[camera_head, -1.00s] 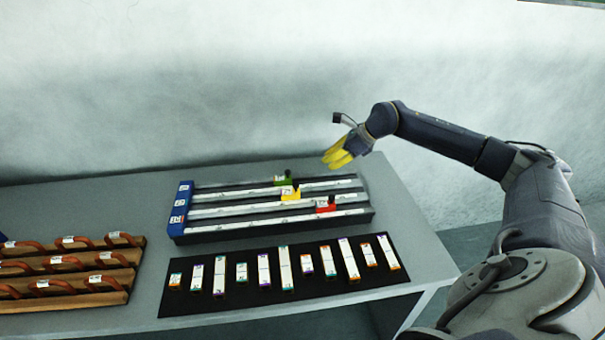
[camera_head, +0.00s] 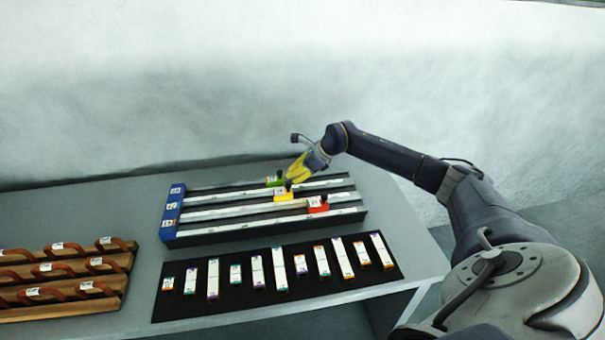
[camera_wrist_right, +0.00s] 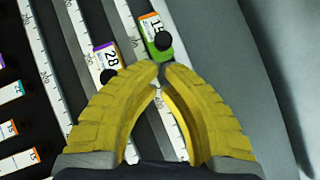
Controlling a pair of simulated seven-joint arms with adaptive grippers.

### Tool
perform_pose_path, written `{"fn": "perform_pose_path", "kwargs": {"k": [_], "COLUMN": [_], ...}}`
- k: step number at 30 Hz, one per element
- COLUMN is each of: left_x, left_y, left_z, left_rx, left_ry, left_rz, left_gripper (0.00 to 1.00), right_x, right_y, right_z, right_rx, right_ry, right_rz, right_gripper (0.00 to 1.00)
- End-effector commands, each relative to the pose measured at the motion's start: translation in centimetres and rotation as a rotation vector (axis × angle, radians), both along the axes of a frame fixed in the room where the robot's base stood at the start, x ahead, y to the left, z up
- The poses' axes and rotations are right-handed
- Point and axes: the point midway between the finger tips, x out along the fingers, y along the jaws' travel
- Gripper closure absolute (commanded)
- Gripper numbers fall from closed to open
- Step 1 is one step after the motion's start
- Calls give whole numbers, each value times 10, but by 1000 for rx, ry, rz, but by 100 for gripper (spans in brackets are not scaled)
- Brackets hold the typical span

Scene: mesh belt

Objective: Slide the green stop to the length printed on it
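The green stop (camera_head: 275,181) sits on the farthest rail of the measuring rack (camera_head: 230,227), toward its right part. In the right wrist view the green stop (camera_wrist_right: 153,33) has a black knob and a white tag with an orange edge; its number is partly hidden by the knob. My right gripper (camera_head: 290,179) is just right of the green stop and above the rails. In the right wrist view its yellow fingertips (camera_wrist_right: 161,68) meet just below the green stop's knob, with nothing between them. My left gripper is not in view.
A yellow stop (camera_head: 283,194) tagged 28 and a red stop (camera_head: 318,204) sit on the nearer rails. A blue end block (camera_head: 172,212) closes the rack's left end. A black mat (camera_head: 200,313) with several labelled strips lies in front. A wooden rack (camera_head: 120,270) stands left.

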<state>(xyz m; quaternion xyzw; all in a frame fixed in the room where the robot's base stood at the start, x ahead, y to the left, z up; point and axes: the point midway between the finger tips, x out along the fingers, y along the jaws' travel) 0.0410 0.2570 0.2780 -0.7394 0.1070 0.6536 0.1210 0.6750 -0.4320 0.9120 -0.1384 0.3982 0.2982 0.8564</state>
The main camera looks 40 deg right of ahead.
Motion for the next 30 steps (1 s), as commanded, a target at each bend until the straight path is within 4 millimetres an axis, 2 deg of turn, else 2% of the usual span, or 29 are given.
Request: {"fn": "perform_pose_path", "kwargs": {"k": [6, 19, 30], "left_x": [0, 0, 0], "left_y": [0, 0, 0], "left_z": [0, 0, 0], "left_rx": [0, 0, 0], "left_ry": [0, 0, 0], "left_rz": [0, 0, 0], "left_gripper": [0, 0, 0], "right_x": [8, 10, 40], "right_y": [6, 10, 77], "right_z": [-1, -2, -1], "right_rx": [1, 1, 5], "right_ry": [-1, -1, -3], "right_rz": [0, 1, 7], "right_gripper": [100, 100, 100]}}
